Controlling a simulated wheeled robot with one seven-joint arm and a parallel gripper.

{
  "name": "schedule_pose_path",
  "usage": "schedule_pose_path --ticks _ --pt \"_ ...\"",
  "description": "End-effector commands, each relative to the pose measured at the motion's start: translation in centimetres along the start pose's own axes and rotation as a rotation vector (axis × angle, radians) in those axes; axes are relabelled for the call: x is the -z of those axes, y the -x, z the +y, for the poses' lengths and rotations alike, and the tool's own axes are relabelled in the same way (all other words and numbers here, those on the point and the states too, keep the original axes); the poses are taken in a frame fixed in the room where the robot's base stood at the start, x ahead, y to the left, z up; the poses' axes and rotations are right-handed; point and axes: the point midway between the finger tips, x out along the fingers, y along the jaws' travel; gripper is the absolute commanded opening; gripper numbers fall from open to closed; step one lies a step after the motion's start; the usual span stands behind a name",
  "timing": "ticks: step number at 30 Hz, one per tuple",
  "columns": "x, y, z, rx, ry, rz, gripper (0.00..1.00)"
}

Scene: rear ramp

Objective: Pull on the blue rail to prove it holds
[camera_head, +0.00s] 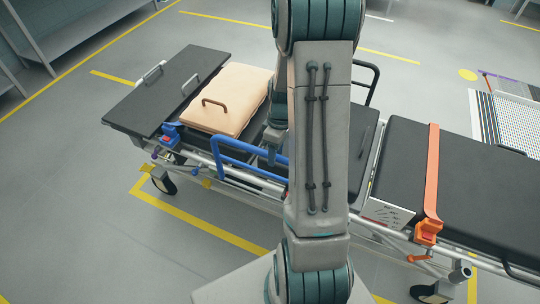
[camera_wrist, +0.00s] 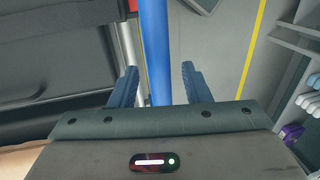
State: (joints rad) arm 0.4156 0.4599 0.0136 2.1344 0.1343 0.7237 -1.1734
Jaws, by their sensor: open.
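The blue rail (camera_head: 230,150) runs along the near side of the stretcher in the head view, and my arm hides its right part. In the wrist view the blue rail (camera_wrist: 155,50) runs from the top edge down between the fingers of my gripper (camera_wrist: 158,85). The fingers are open, one on each side of the rail, with gaps showing. I cannot tell how deep the rail lies between them. In the head view my gripper is mostly hidden behind my arm.
The stretcher carries black pads (camera_head: 460,180), a beige case (camera_head: 228,95) with a brown handle, and an orange strap (camera_head: 432,170) with a buckle. A metal bar (camera_wrist: 128,55) runs beside the rail in the wrist view. Grey floor with yellow lines lies clear in front.

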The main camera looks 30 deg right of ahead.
Motion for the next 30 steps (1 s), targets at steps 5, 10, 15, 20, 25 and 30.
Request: schedule_pose_path --ticks 5,10,15,20,25,30 --pt "-0.1 0.0 0.0 0.0 -0.001 0.0 0.38" --pt "0.0 0.0 0.0 0.0 -0.001 0.0 0.0" --pt "0.0 0.0 -0.1 0.0 0.0 0.0 0.0" --pt "0.1 0.0 -0.4 0.0 0.001 0.0 0.0" --pt "0.1 -0.1 -0.8 0.003 0.002 -0.001 0.0" --pt "0.1 -0.2 -1.2 0.005 0.003 -0.001 0.0"
